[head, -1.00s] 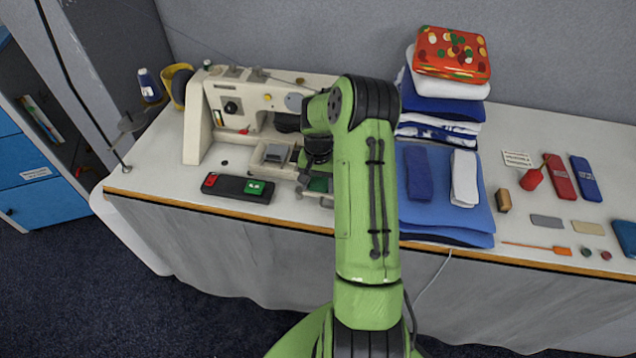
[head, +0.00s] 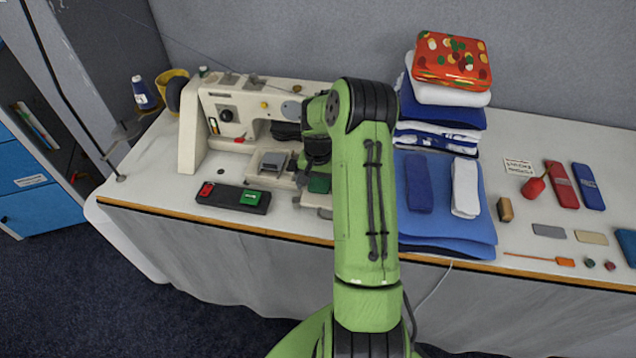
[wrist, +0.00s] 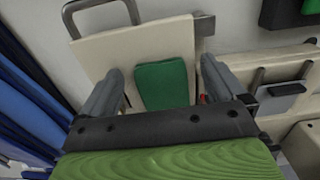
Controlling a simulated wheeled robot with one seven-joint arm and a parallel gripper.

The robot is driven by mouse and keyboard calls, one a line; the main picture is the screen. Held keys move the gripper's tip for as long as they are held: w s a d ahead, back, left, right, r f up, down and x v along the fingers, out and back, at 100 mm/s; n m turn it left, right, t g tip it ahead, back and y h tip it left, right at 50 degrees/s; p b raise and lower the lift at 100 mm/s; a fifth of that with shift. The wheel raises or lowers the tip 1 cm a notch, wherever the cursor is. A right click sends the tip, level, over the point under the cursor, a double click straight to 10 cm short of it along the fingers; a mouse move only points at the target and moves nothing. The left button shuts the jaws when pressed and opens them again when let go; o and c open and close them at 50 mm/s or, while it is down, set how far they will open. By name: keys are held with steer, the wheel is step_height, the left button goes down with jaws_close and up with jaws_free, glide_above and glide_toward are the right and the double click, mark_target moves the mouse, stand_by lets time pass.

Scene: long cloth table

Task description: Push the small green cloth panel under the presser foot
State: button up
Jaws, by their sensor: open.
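The small green cloth panel (wrist: 162,84) lies flat on a cream plate (wrist: 150,45) in the wrist view. In the head view only part of the panel (head: 319,183) shows beside my arm. My gripper (wrist: 161,66) is open, with one grey finger on each side of the panel and nothing held. I cannot tell whether the fingers touch it. In the head view my arm hides most of the gripper. The cream sewing machine (head: 215,95) stands to the left of my gripper. I cannot clearly make out its presser foot.
A black switch box (head: 232,197) with red and green buttons lies in front of the machine. Folded blue cloths (head: 440,225) lie close on my arm's right, with a stack (head: 440,110) topped by a red patterned pouch behind. Small tools lie further right.

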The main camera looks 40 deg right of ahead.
step_height(320, 180, up, 16)
steer(key=p, duration=0.2)
steer(key=shift+f, duration=0.15)
steer(key=shift+s, duration=0.1)
stand_by(0.4)
